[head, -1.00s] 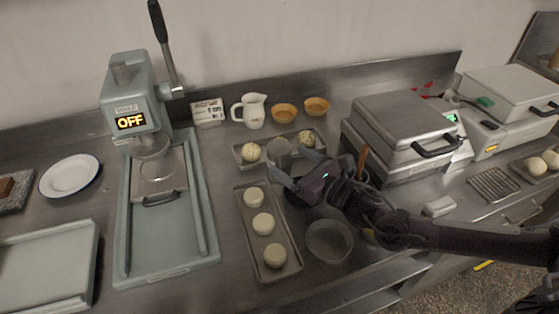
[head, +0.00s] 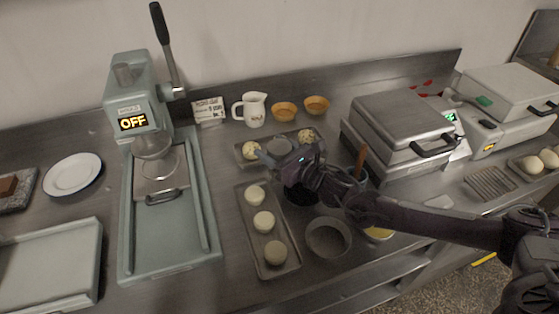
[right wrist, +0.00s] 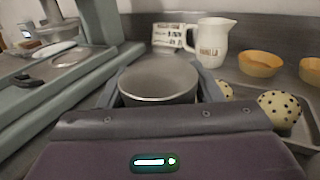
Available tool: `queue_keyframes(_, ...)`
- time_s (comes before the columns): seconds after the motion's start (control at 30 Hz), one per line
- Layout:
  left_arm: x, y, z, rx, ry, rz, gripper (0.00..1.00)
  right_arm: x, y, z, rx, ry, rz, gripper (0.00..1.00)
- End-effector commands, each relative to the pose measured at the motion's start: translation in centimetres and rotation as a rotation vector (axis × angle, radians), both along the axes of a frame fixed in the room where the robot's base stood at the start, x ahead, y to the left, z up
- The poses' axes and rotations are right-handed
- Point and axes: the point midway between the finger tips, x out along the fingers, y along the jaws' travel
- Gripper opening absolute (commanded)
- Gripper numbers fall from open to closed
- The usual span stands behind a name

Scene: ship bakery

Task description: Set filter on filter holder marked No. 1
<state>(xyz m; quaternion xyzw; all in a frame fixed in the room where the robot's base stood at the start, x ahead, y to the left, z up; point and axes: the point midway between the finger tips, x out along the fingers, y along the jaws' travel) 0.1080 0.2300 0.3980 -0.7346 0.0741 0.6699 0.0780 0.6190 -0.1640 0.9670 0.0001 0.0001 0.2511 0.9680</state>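No marking "No. 1" is legible, and I cannot tell which thing is the filter. A grey metal cup (head: 279,147) stands on the back tray between two speckled balls. It fills the middle of the right wrist view (right wrist: 158,84). My right gripper (head: 281,152) is at the cup, with one finger on each side of it. The fingers look spread, and I cannot tell whether they touch it. A grey-green lever machine (head: 132,100) with an "OFF" display stands at left, a round metal ring (head: 153,147) under its head. My left gripper is not in view.
A front tray (head: 262,237) holds three pale dough balls. A glass-like bowl (head: 328,237) stands right of it. A white jug (head: 252,110), orange bowls (head: 284,111) and a small sign (head: 208,110) are behind. A waffle-iron-like appliance (head: 402,125) stands at right.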

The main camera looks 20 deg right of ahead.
Motion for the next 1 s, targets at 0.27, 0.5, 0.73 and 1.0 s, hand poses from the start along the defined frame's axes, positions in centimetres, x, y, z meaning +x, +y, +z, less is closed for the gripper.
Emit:
queue_keyframes(0.27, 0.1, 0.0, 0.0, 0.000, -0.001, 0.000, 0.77, 0.0, 0.0, 0.1, 0.001, -0.003, 0.000, 0.24)
queue_keyframes(0.5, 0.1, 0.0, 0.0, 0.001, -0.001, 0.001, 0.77, 0.0, 0.0, 0.2, 0.001, -0.003, 0.000, 0.20)
queue_keyframes(0.73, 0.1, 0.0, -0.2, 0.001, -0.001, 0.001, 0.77, 0.1, -0.1, 2.0, 0.001, -0.006, 0.000, 0.20)
queue_keyframes(1.0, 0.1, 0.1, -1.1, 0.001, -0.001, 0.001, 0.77, 0.0, -0.1, 8.3, 0.000, -0.011, 0.000, 0.20)
